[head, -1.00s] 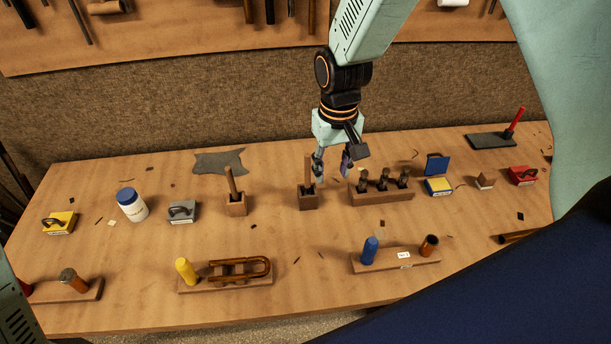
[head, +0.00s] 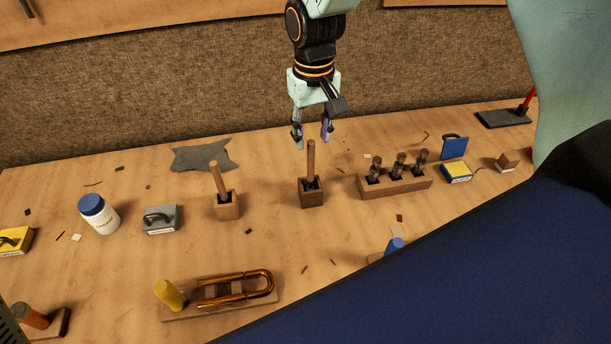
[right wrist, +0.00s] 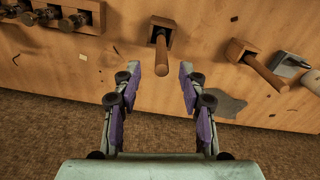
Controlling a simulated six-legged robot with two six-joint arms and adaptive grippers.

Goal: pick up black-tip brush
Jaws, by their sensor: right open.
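Two upright wooden handles stand in small wooden blocks: one in the middle (head: 311,160) and one to its left (head: 219,180). Dark parts show low at both blocks. The tips are hidden, so I cannot tell which is the black-tip brush. My right gripper (head: 312,139) is open and empty, pointing down at the top of the middle handle. In the right wrist view, this handle (right wrist: 161,55) lies just beyond and between the open fingertips (right wrist: 158,72), apart from both. The left handle (right wrist: 262,75) is off to the right there. My left gripper is out of view.
A rack (head: 397,187) with several dark-topped tools stands right of the middle block (head: 311,197). A white jar (head: 99,215) and grey box (head: 161,220) stand left. A grey cloth (head: 203,156) lies behind.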

